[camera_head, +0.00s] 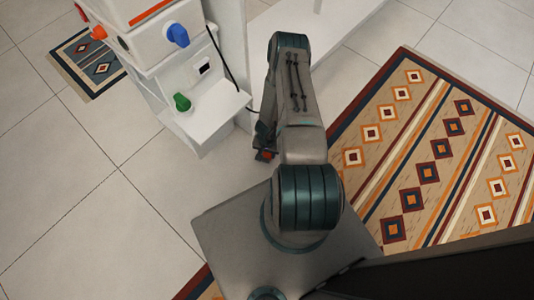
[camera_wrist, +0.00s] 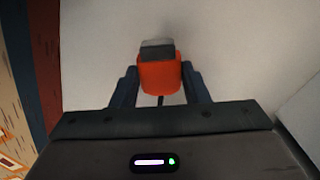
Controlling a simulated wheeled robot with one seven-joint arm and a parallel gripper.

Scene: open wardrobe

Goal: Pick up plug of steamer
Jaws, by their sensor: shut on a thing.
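An orange plug (camera_wrist: 159,76) with a grey block-like end sits between the two dark fingers of my gripper (camera_wrist: 159,90) in the wrist view. The fingers are shut on its sides, and a thin dark cord shows below it. In the head view my gripper (camera_head: 263,142) is low beside the white unit, largely hidden behind my arm. A small orange bit of the plug (camera_head: 265,155) shows there. A dark cord (camera_head: 223,62) runs down the white unit toward my gripper. The steamer's body cannot be clearly told.
A white unit (camera_head: 150,72) with blue, green, orange and red knobs stands left of my arm, with a low white shelf (camera_head: 212,112) jutting out. A patterned rug (camera_head: 440,150) lies at the right and a small one (camera_head: 88,62) at upper left. Tiled floor (camera_head: 70,180) is clear at left.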

